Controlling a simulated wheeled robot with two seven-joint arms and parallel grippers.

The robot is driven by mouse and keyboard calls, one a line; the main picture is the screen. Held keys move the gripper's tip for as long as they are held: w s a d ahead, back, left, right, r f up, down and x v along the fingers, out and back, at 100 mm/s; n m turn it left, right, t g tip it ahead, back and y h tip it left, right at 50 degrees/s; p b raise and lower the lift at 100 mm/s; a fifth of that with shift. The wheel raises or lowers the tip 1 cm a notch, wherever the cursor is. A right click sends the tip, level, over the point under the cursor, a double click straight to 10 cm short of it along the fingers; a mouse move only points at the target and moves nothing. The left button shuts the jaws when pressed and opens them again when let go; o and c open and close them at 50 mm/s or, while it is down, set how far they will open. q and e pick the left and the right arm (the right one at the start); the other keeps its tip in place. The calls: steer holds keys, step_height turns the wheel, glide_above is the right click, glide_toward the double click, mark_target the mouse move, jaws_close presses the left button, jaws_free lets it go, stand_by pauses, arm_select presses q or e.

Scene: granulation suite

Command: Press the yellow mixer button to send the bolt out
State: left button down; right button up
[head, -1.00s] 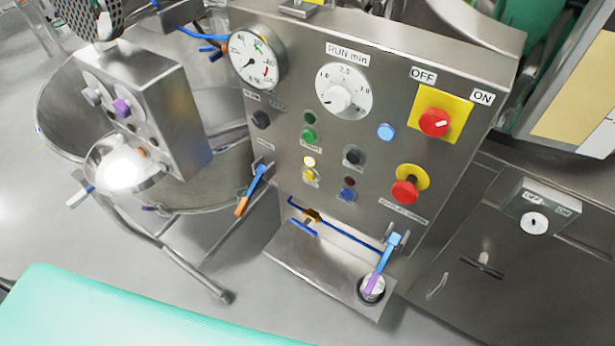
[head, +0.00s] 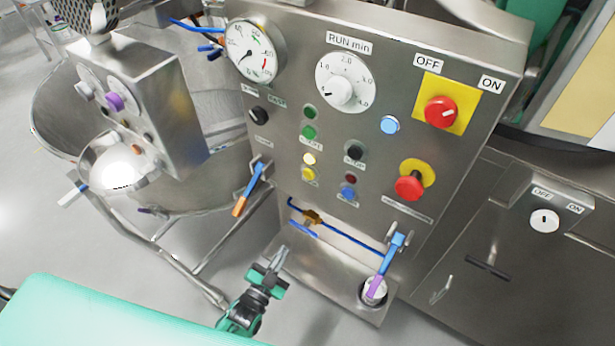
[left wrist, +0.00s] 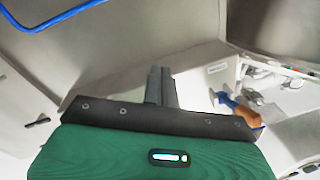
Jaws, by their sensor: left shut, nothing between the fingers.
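The yellow button (head: 308,174) sits low on the left part of the steel mixer panel (head: 285,135), just below a glowing yellow lamp (head: 309,159). I see no bolt in either view. My left gripper (head: 281,257) is shut and empty, low in front of the panel, below and left of the yellow button and apart from it. Its closed fingers (left wrist: 160,86) also show in the left wrist view, where the button is not seen. My right gripper is out of view.
Several buttons and knobs surround the yellow one, including a black button (head: 355,152) and a blue button (head: 347,192). An orange-tipped blue lever (head: 248,190) hangs left of it. A blue pipe (head: 350,239) runs below the panel. A steel bowl (head: 60,125) stands at the left.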

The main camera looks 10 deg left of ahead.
arm_select(q)
step_height(320, 180, up, 13)
steer(key=m+t+h, duration=0.1)
steer(key=t+h, duration=0.1)
steer(key=t, duration=0.2)
steer(key=m+t+b, duration=0.1)
steer(key=t, duration=0.3)
glide_toward(309, 174)
steer(key=s+a+r, duration=0.3)
steer(key=s+r, duration=0.2)
steer(key=shift+s+r, duration=0.15)
steer(key=shift+s, duration=0.1)
steer(key=shift+w, duration=0.15)
steer(key=w+d+b, duration=0.2)
steer(key=w+d, duration=0.1)
steer(key=w, duration=0.5)
steer(key=shift+b, duration=0.4)
steer(key=shift+w, duration=0.1)
steer(key=shift+w+d, duration=0.1)
steer(key=shift+w, duration=0.25)
